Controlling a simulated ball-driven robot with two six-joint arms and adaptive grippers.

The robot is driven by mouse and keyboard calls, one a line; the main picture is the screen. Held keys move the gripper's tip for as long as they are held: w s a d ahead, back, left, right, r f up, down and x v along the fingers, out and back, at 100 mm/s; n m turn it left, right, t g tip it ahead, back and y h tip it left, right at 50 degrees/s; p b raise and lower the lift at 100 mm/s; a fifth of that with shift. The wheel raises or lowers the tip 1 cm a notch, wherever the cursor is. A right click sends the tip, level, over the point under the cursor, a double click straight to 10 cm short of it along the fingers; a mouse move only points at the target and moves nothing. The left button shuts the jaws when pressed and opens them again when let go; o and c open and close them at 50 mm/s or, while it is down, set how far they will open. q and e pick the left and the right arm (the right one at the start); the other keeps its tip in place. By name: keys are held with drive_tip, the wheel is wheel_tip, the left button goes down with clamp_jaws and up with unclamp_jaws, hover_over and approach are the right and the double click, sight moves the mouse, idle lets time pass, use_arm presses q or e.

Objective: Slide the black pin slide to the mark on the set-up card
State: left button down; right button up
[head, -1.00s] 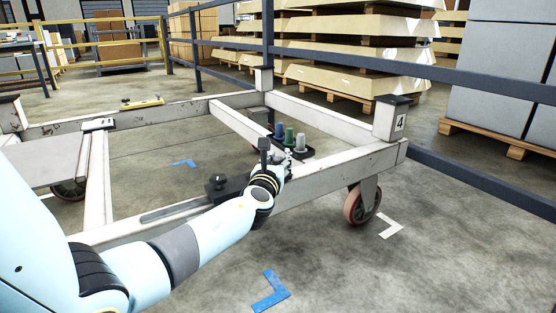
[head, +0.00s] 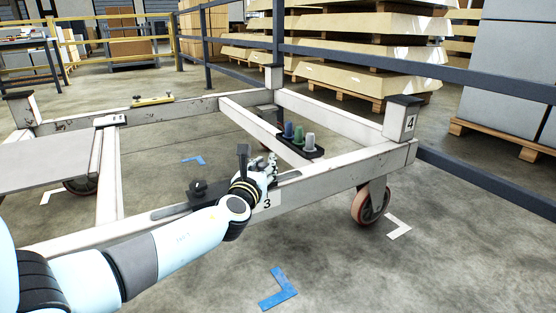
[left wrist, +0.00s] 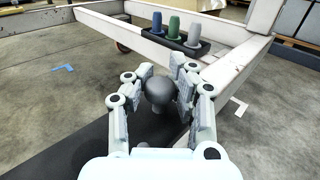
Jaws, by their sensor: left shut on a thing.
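My left gripper (head: 270,168) is over this rail, to the right of that knob. In the left wrist view its fingers (left wrist: 160,95) are closed around a dark rounded knob (left wrist: 158,92), and a dark flat surface (left wrist: 85,150) lies below. My wrist hides part of the slide in the head view. I cannot make out a set-up card or its mark. My right gripper is not in view.
Blue, green and grey pegs stand in a black holder (head: 312,154) beyond my gripper. The white trolley frame (head: 340,172) has a post labelled 4 (head: 402,118) at right and a rail label 3 (head: 267,201). A yellow level-like bar (head: 152,101) lies on the far rail.

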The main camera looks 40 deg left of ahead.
use_arm(q)
drive_tip(key=shift+s+d+f, duration=0.15)
drive_tip(key=c, duration=1.6)
unclamp_jaws()
drive_tip(key=o, duration=0.5)
drive_tip(key=shift+d, duration=0.1)
drive_tip(key=shift+o, duration=0.2)
drive_tip(key=v, duration=1.2)
